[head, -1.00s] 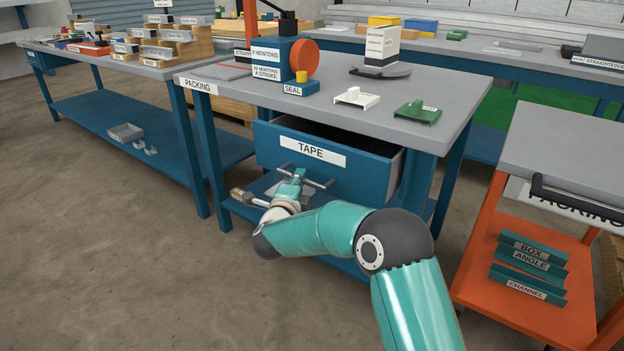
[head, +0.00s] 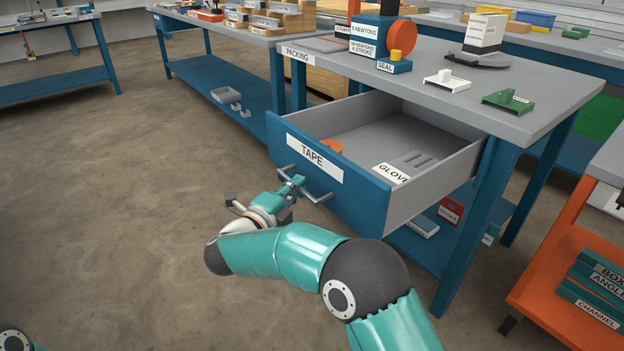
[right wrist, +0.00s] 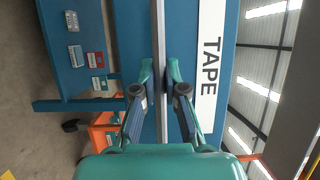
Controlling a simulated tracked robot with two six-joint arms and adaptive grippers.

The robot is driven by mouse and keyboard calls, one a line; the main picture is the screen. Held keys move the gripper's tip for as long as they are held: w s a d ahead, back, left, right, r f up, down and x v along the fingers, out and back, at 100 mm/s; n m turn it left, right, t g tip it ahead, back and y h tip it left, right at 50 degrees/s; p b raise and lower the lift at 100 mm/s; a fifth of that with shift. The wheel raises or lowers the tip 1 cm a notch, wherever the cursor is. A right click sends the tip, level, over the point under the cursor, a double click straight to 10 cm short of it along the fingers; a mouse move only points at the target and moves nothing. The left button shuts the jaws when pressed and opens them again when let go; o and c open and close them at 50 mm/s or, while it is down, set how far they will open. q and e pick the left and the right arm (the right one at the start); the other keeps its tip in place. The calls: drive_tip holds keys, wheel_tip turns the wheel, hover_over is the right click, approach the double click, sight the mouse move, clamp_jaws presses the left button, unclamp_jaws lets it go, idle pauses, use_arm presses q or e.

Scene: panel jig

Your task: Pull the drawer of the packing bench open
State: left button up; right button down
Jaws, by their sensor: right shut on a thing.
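The packing bench (head: 545,95) has a blue-fronted drawer (head: 352,198) labelled TAPE, and the drawer stands well out from the bench. Its grey inside shows, with a GLOVE-labelled grey item (head: 400,168) and an orange round item (head: 331,147) in it. My right gripper (head: 290,186) is at the bar handle (head: 318,197) on the drawer front, shut on it. In the right wrist view the two fingers (right wrist: 161,92) close on the grey bar (right wrist: 158,35) beside the TAPE label (right wrist: 209,65). My left gripper is not in view.
On the bench top stand a blue SEAL device (head: 372,40), a white holder (head: 447,81) and a green holder (head: 508,101). An orange cart (head: 545,265) stands at the right. The floor (head: 130,220) left of the drawer is clear.

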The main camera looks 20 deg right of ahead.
drive_tip(key=s+a, duration=0.2)
drive_tip(key=a, duration=0.3)
drive_tip(key=shift+s+a+f, duration=0.2)
drive_tip(key=shift+a+f, duration=0.05)
drive_tip(key=shift+f, duration=0.05)
drive_tip(key=c, duration=1.2)
unclamp_jaws()
drive_tip(key=shift+r, duration=0.1)
